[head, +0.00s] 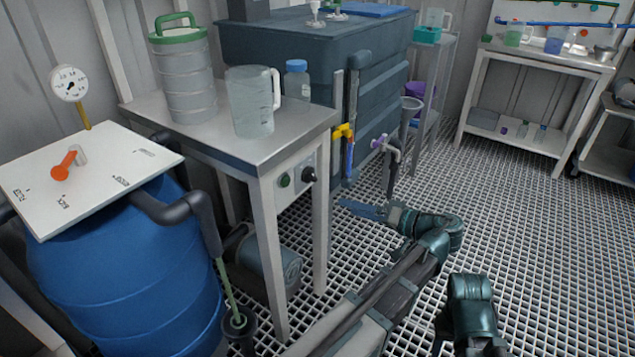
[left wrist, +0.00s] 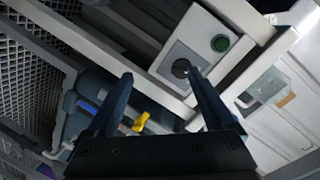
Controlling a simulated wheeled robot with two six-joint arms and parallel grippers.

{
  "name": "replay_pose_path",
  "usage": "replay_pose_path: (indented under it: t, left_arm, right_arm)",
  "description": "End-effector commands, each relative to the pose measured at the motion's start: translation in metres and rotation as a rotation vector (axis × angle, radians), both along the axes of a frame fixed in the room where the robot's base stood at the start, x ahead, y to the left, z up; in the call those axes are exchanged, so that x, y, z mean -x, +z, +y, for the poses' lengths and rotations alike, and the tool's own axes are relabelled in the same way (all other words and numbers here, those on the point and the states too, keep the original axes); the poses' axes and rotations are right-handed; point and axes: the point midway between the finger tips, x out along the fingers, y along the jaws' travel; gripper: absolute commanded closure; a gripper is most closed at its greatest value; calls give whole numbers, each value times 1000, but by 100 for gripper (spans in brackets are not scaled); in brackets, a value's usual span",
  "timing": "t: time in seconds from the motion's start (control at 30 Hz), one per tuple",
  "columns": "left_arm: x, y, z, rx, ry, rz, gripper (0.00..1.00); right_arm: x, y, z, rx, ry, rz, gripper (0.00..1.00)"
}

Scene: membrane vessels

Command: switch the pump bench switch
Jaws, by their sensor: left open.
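The pump bench switch is a black knob (head: 309,174) on a light grey panel (head: 297,188) under the bench top, right of a green button (head: 285,181). My left gripper (head: 346,206) is open and empty, to the right of the bench leg, with its fingers pointing left toward the bench. In the left wrist view the knob (left wrist: 181,68) shows between the fingertips (left wrist: 160,74), close to the right one, with a gap in depth that I cannot judge. The green button (left wrist: 220,43) is above it. My right arm shows at the bottom of the head view; its fingers are not clearly visible.
The metal bench (head: 262,145) carries a green-lidded canister (head: 185,85), a jug (head: 250,105) and a blue-capped bottle (head: 297,78). A dark tank (head: 290,50) with a yellow valve handle (head: 344,131) stands behind. A blue barrel (head: 130,270) is at left. Grating floor is clear at right.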

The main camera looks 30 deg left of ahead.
Motion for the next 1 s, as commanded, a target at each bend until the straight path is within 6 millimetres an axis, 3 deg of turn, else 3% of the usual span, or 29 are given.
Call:
replay_pose_path:
  t: [0.1, 0.2, 0.47, 1.0]
  left_arm:
    - [-8, 26, -12, -110, 5, -88, 13]
    - [-9, 36, -17, -156, 7, -128, 13]
    - [-8, 40, -13, -172, 9, -140, 13]
    - [-16, 39, 86, -170, 11, -138, 13]
  right_arm:
    - [0, 0, 0, 0, 0, 0, 50]
    - [0, 0, 0, 0, 0, 0, 50]
    - [0, 0, 0, 0, 0, 0, 50]
    - [0, 0, 0, 0, 0, 0, 50]
